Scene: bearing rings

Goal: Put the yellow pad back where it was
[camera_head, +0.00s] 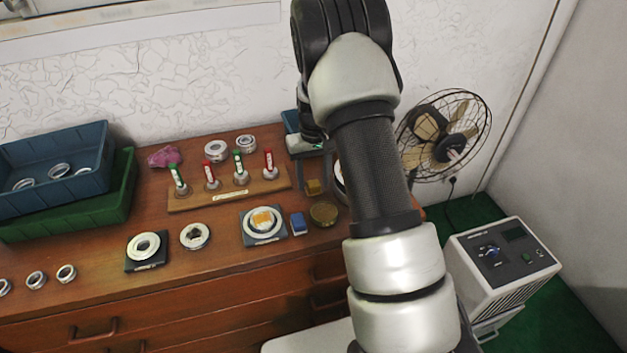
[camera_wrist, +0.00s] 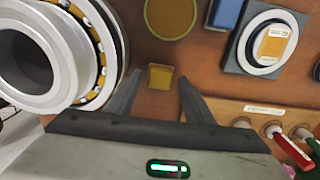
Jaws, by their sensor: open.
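A small yellow pad (camera_head: 314,187) lies on the wooden bench top, behind a round brass-coloured disc (camera_head: 324,213). In the wrist view the yellow pad (camera_wrist: 160,76) shows between my fingertips. My gripper (camera_wrist: 161,80) is open and empty, pointing down over the pad; I cannot tell how high it is. In the head view my gripper (camera_head: 314,175) is partly hidden by my arm. An orange-yellow piece with a pale label (camera_head: 263,219) lies on a ring on a dark square plate (camera_head: 248,236).
A large bearing (camera_wrist: 86,75) stands close beside my gripper. A blue block (camera_head: 298,223) lies left of the disc. A wooden board (camera_head: 228,197) carries several posts with red and green tops. Bins (camera_head: 127,200) stand at the left; a fan (camera_head: 447,143) is at the right.

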